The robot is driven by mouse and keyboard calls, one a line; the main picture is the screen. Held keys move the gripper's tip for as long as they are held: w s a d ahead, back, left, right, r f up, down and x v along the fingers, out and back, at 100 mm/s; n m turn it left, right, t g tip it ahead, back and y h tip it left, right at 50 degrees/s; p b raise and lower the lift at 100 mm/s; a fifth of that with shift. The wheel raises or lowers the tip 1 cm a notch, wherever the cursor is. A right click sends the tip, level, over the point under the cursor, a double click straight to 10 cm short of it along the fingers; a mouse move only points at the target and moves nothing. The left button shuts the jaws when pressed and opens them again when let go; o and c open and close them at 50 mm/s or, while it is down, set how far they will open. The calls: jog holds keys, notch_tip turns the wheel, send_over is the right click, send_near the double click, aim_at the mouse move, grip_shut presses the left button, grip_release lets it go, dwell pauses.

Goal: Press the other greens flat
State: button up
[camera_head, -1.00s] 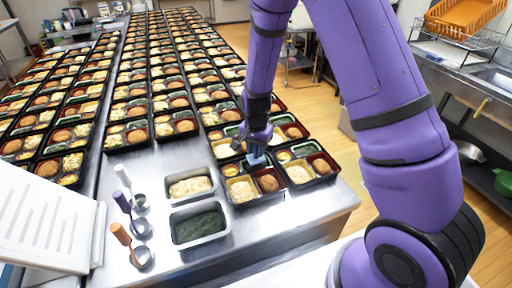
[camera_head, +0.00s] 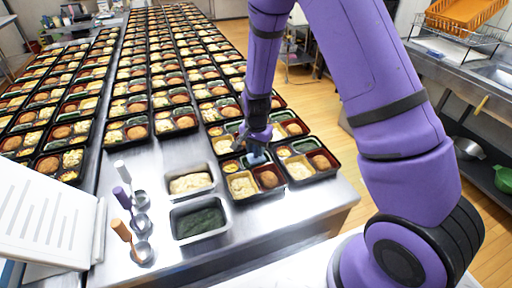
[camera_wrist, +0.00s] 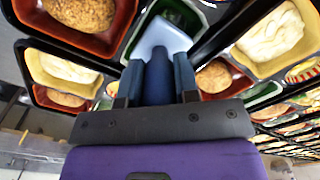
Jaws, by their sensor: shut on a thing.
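My gripper (camera_head: 257,137) is over the front bento trays, shut on a blue-handled tool with a flat pale blue head (camera_wrist: 160,38). In the wrist view, my gripper's fingers (camera_wrist: 157,82) are on both sides of the dark blue handle. The head is at the green compartment (camera_wrist: 187,14) of the front tray (camera_head: 262,198) and hides part of it. Dark greens show just beyond the head. I cannot tell whether the head touches them. The neighbouring tray on the right (camera_head: 315,179) has a green compartment (camera_head: 304,146) at its back.
A tub of dark greens (camera_head: 200,223) and a tub of pale food (camera_head: 191,184) stand left of the front trays. Rows of filled trays (camera_head: 140,132) cover the table behind. The front right table corner is clear.

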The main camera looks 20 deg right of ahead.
jog(key=shift+f, duration=0.75)
grip_shut()
dwell(3.2)
jog(key=shift+r, duration=4)
